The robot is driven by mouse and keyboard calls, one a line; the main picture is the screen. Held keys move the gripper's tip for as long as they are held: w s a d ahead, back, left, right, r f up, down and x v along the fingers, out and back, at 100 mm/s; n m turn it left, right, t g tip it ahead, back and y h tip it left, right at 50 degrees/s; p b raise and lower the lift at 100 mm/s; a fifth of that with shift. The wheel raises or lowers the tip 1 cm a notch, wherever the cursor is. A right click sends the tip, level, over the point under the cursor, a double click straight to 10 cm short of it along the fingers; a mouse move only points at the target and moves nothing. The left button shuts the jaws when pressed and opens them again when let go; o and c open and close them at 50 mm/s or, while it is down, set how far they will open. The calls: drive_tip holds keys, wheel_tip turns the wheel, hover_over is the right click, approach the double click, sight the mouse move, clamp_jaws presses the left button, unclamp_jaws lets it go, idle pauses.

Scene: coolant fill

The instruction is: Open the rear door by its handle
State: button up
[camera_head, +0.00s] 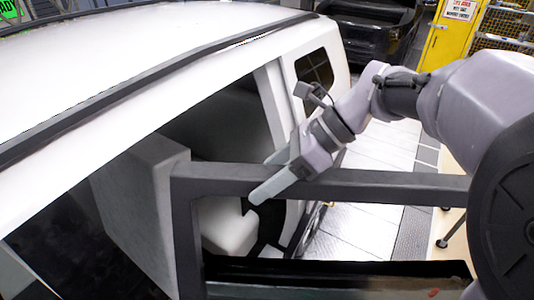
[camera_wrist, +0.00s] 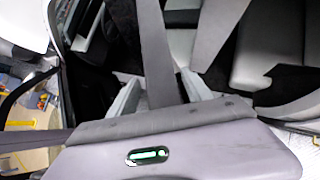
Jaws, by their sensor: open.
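The rear door (camera_head: 400,186) of the white vehicle stands swung out from the body; its dark window frame runs across the head view. I cannot make out its handle in either view. My gripper (camera_head: 262,180) is open at the upper part of the door frame, with one finger on each side of the frame's top bar in the picture. In the wrist view, a grey bar (camera_wrist: 153,55) of the frame passes between the two spread fingers (camera_wrist: 160,95). I cannot tell whether the fingers touch it.
The white vehicle roof (camera_head: 130,60) with a dark rail fills the left. Seats (camera_head: 225,228) show through the door opening. A yellow cabinet (camera_head: 452,35) and a black bin-like object (camera_head: 375,35) stand behind. Light floor (camera_head: 390,150) lies beyond the door.

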drive_tip(key=shift+d, duration=0.2)
drive_tip(key=p+v, duration=0.3)
drive_tip(key=v, duration=1.4)
drive_tip(key=shift+s, duration=0.1)
